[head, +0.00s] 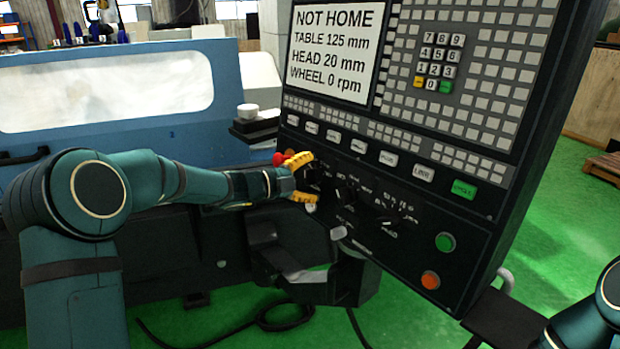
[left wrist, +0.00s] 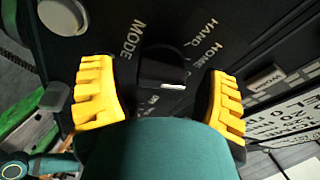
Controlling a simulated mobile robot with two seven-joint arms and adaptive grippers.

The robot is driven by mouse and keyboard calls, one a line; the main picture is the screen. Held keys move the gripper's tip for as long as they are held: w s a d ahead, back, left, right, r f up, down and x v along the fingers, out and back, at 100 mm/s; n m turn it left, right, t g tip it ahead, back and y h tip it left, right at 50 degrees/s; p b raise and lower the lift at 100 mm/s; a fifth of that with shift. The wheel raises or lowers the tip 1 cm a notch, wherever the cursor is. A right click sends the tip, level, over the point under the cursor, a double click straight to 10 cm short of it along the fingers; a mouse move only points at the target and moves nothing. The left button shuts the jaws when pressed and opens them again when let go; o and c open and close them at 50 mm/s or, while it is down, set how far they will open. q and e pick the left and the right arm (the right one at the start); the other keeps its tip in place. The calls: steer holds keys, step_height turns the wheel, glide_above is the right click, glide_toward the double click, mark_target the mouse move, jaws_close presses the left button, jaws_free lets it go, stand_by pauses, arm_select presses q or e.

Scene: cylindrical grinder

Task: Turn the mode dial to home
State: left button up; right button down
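The mode dial (left wrist: 163,68) is a black knob with a white mark, under the word MODE in the left wrist view. HAND and HOME labels (left wrist: 208,52) are printed to its right, and another label below it is partly covered. The white mark is at the knob's lower edge in that view, not toward HOME. My left gripper (head: 301,179) has its yellow fingers spread on either side of the dial, with gaps visible in the left wrist view (left wrist: 160,82). In the head view the gripper partly hides the dial. My right gripper is out of view.
The screen (head: 333,50) reads NOT HOME, TABLE 125 mm, HEAD 20 mm, WHEEL 0 rpm. Other black dials (head: 385,222) sit right of my gripper, with a green button (head: 445,241) and an orange button (head: 430,280) beyond. A red knob (head: 279,158) is close behind the gripper.

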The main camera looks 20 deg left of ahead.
arm_select(q)
steer(key=v, duration=1.2)
steer(key=shift+f, duration=0.2)
steer(key=d+f+n+y, duration=0.2)
steer(key=d+f+n, duration=0.1)
steer(key=f+n, duration=0.3)
steer(key=s+d+f+n+y, duration=0.1)
steer(key=d+f+n, duration=0.25)
steer(key=f, duration=0.45)
steer(key=d+f+n+y, duration=0.25)
steer(key=f+n, duration=0.25)
steer(key=f, duration=0.3)
steer(key=s+d+f+n+g, duration=0.3)
steer(key=s+f, duration=0.3)
steer(key=s, duration=0.2)
steer(key=s+d+f+n+g+y, duration=0.1)
steer(key=s+d+f+n+g, duration=0.2)
steer(key=s+f, duration=0.3)
steer(key=s+d+f+n+g+y, duration=0.1)
steer(key=s+d+f+n+g, duration=0.2)
steer(key=s+f, duration=0.3)
steer(key=s+g, duration=0.1)
steer(key=s, duration=0.4)
steer(key=shift+s+n, duration=0.25)
steer(key=shift+n, duration=0.1)
